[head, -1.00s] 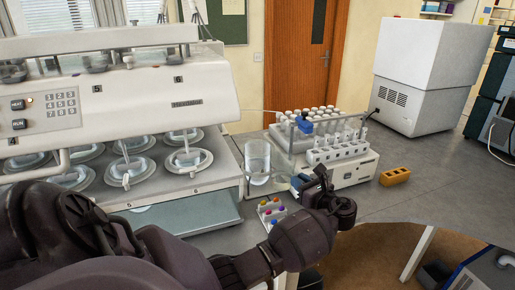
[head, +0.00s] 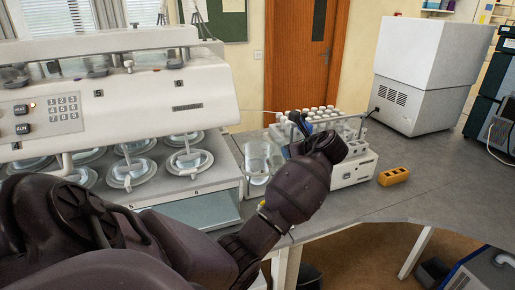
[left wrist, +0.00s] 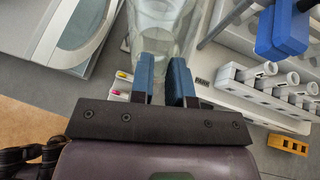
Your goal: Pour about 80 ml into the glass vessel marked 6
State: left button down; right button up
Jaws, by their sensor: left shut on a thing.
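The white tester (head: 130,85) carries a mark 6 at the right of its front panel. The round glass vessel (head: 189,161) below that mark sits in the tester's plate, with a stirring shaft part in it. A clear glass beaker (head: 256,160) stands to the right of the tester; it also shows in the left wrist view (left wrist: 160,22). My left gripper (left wrist: 163,75) has its blue fingers shut on the beaker. In the head view my own wrist hides the fingertips. The liquid level in the beaker cannot be read. My right gripper is not in view.
A rack of white-capped vials (head: 318,115) and a white sampler (head: 355,160) stand right of the beaker. A blue clamp (left wrist: 282,32) is close by in the left wrist view. A yellow block (head: 393,176) lies on the bench, with free grey surface (head: 440,185) around it.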

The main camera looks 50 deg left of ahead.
aim_at(281, 141)
pick_arm(q)
jog(key=shift+h, duration=0.9)
jog(key=a+r, duration=0.2)
jog(key=r, duration=0.1)
jog(key=shift+w+a+r, duration=0.1)
jog(key=shift+w+r, duration=0.1)
jog(key=shift+r, duration=0.05)
jog(key=shift+w+a+r+h, duration=0.1)
jog(key=shift+a+h, duration=0.35)
jog(key=shift+h, duration=0.15)
jog(key=shift+w+a+r+g+h, duration=0.1)
jog(key=shift+a+r+g+h, duration=0.3)
jog(key=shift+a+r+h, duration=0.45)
jog(key=shift+w+a+h, duration=0.15)
jog(key=shift+a+h, duration=0.45)
jog(key=shift+h, duration=0.25)
jog(key=shift+w+a+r+g+h, duration=0.15)
jog(key=shift+a+r+g+h, duration=0.15)
jog(key=shift+a+r+h, duration=0.45)
jog(key=shift+a+h, duration=0.25)
jog(key=shift+a, duration=0.15)
jog(key=shift+w+a+r+h, duration=0.15)
jog(key=shift+a+h, duration=0.15)
jog(key=shift+a, duration=0.3)
jog(key=shift+d, duration=0.1)
